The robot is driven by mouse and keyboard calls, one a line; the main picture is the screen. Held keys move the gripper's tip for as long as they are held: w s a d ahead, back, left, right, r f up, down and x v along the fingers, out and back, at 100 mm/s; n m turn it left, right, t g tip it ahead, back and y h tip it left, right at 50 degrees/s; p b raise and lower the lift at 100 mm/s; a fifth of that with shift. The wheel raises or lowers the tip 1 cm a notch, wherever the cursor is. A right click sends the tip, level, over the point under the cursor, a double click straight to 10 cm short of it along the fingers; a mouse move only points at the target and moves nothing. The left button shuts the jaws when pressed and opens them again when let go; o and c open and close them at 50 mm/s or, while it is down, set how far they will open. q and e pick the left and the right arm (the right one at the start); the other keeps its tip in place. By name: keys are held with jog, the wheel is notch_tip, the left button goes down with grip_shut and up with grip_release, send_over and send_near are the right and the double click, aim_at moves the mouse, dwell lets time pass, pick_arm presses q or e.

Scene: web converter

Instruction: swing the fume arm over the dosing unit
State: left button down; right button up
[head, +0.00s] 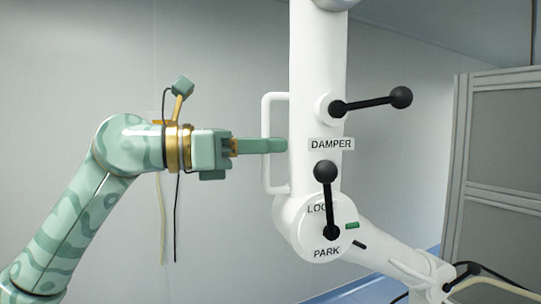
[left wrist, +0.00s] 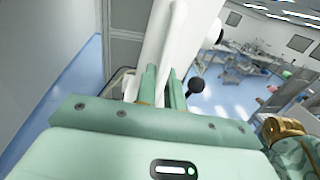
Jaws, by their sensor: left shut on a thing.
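The fume arm (head: 318,60) is a thick white tube standing nearly upright in the head view, with a round joint (head: 300,232) at its lower end. A white bar handle (head: 266,115) runs along its left side. My left gripper (head: 272,146) comes in from the left and is shut on this handle at about mid-height. I cannot identify the dosing unit in either view. My right gripper is not in view.
A black damper lever (head: 370,104) sticks out right of the tube above a DAMPER label. A black lever (head: 328,200) points up at the joint, near LOCK and PARK labels. A grey panelled cabinet (head: 500,150) stands at the right. The wall side at left is open.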

pick_arm(q)
jog(key=shift+s+a+f+b, duration=0.1)
jog(key=shift+s+b, duration=0.15)
jog(key=shift+s, duration=0.3)
jog(key=shift+s+a+f+b, duration=0.1)
jog(key=shift+s+b, duration=0.15)
jog(key=shift+s, duration=0.3)
jog(key=c, duration=1.7)
grip_release()
jog(key=shift+o, duration=0.4)
jog(key=shift+s+r, duration=0.2)
jog(key=shift+s, duration=0.1)
jog(key=shift+w, duration=0.1)
jog(key=shift+w, duration=0.15)
